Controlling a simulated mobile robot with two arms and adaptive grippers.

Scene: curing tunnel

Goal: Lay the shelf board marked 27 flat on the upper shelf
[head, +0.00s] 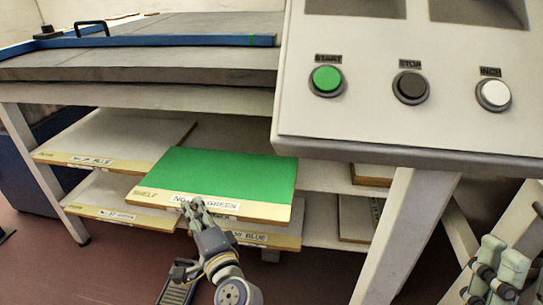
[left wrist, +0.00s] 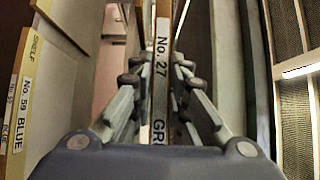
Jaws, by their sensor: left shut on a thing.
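The shelf board marked 27 (head: 230,174) has a green top, a yellowish front edge and a white label. My left gripper (head: 194,206) is shut on its front edge, at the label. The left wrist view shows "No. 27" on the edge (left wrist: 162,62) between the two fingers. The board looks about level at the height of the upper shelf (head: 318,176), its front edge towards me. I cannot tell whether it touches the shelf. My right gripper (head: 492,275) is partly in view at the lower right; its jaw state is unclear.
A pale board with a BLUE label (head: 118,140) lies left on the upper shelf. More boards (head: 120,205) lie on the lower shelf. A control panel (head: 410,100) with START, STOP and INCH buttons and a slanted leg (head: 405,225) stand at the right.

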